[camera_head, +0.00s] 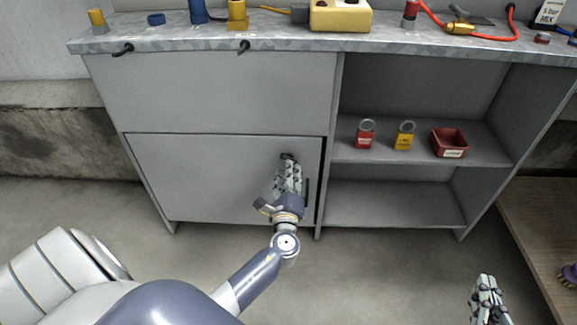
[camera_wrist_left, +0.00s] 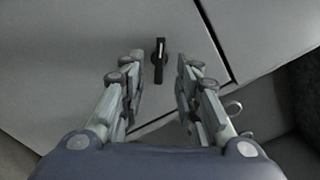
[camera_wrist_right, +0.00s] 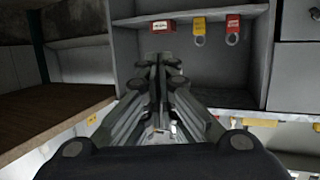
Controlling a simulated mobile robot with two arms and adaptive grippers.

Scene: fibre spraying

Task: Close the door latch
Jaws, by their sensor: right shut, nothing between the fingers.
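The grey cabinet door (camera_head: 190,170) is the lower left panel, with a dark gap along its right edge. Its black latch (camera_wrist_left: 160,62) stands out near the top right corner of the door, its lever pointing down in the left wrist view. My left gripper (camera_head: 289,167) is in front of the door at the latch. In the left wrist view my left gripper (camera_wrist_left: 158,68) is open, one finger on each side of the latch, with visible space between. My right gripper (camera_head: 487,283) is shut and empty, low at the right, away from the door.
A worktop (camera_head: 290,40) with hooks, a yellow box (camera_head: 340,16) and a red hose (camera_head: 490,38) lies above. A wooden shelf (camera_head: 535,215) stands far right.

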